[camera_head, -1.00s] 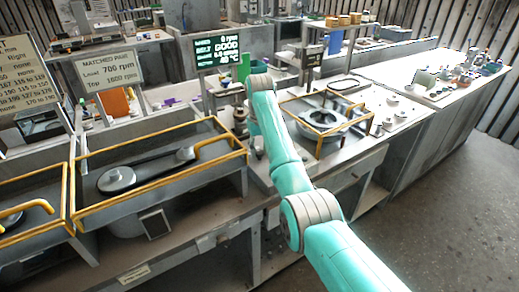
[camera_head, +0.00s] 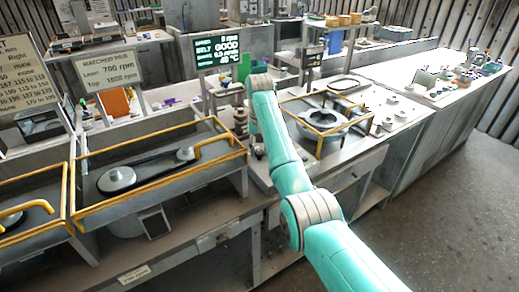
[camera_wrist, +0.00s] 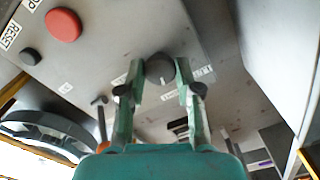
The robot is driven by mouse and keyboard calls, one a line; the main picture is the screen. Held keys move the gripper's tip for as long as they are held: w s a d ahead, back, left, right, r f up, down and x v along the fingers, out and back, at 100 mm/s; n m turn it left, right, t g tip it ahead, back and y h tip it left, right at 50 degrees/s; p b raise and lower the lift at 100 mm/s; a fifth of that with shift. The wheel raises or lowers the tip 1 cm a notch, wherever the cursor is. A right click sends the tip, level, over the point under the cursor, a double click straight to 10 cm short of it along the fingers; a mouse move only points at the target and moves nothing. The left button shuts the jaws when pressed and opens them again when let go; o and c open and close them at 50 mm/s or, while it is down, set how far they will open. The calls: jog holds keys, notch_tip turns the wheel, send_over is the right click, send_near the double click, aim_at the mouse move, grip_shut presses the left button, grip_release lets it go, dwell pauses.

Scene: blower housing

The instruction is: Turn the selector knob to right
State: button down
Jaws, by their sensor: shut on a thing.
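The selector knob (camera_wrist: 160,69) is a round dark knob with a pale pointer line, on a grey panel in the wrist view. My gripper (camera_wrist: 158,78) has one finger on each side of it and is shut on it. The pointer line runs roughly up and down in the wrist view. Small white labels lie to the left, to the right and below the knob; they are too small to read surely. In the head view my arm reaches toward the middle bench, and the knob and the gripper cannot be made out.
A red button (camera_wrist: 63,25) and a black RESET button (camera_wrist: 30,56) are on the same panel. A black pulley wheel (camera_wrist: 45,133) is at lower left. In the head view, a yellow-railed belt tray (camera_head: 165,160) stands left of my arm, and a status display (camera_head: 218,50) behind it.

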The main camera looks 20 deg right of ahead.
jog(key=c, duration=0.8)
grip_release()
